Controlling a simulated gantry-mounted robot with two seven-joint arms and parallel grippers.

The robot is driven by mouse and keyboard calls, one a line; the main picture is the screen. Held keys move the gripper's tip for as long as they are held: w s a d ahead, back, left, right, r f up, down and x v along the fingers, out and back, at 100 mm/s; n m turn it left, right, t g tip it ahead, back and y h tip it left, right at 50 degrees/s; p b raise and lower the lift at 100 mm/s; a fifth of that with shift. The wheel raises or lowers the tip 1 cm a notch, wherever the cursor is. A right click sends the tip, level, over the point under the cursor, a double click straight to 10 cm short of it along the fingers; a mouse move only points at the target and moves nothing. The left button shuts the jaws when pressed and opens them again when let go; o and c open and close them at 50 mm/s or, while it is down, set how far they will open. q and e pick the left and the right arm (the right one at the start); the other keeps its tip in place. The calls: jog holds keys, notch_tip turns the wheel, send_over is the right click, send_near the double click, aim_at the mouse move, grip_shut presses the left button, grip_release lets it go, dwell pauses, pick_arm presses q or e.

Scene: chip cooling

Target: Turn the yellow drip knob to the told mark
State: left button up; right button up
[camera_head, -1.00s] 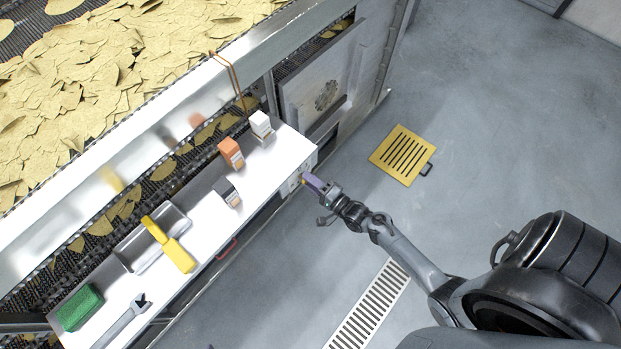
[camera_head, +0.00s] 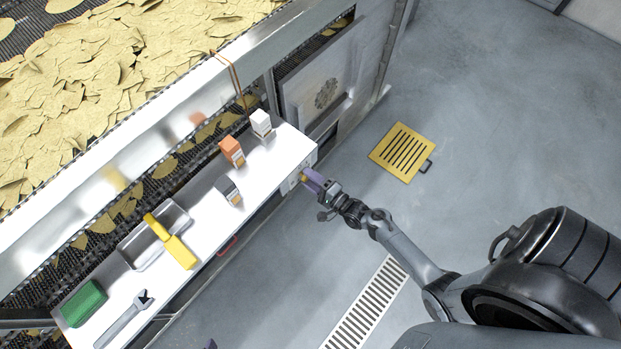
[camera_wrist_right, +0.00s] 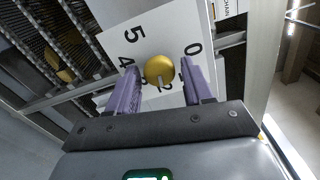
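The yellow drip knob (camera_wrist_right: 159,70) sits on a white dial plate (camera_wrist_right: 150,30) in the right wrist view. The digits 5, 4, 0 and 2 can be read; others are partly hidden by the fingers. A pale mark on the knob points down in the picture, close to the 2. My right gripper (camera_wrist_right: 158,72) is open, its purple fingers on either side of the knob with small gaps showing. In the head view my right gripper (camera_head: 308,180) is at the end face of the steel shelf. A small purple tip of my left gripper (camera_head: 210,345) shows at the bottom edge.
The steel shelf (camera_head: 215,215) holds white (camera_head: 261,124), orange (camera_head: 232,151) and grey (camera_head: 228,190) blocks, a yellow-handled scoop (camera_head: 180,252), a green block (camera_head: 82,304) and a wrench (camera_head: 125,318). A yellow floor grate (camera_head: 402,152) lies right; floor around my arm is clear.

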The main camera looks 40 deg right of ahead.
jog(key=shift+o, duration=0.5)
jog(key=s+d, duration=0.1)
jog(key=s, duration=0.9)
jog(key=shift+s, duration=0.35)
jog(key=shift+d, duration=0.1)
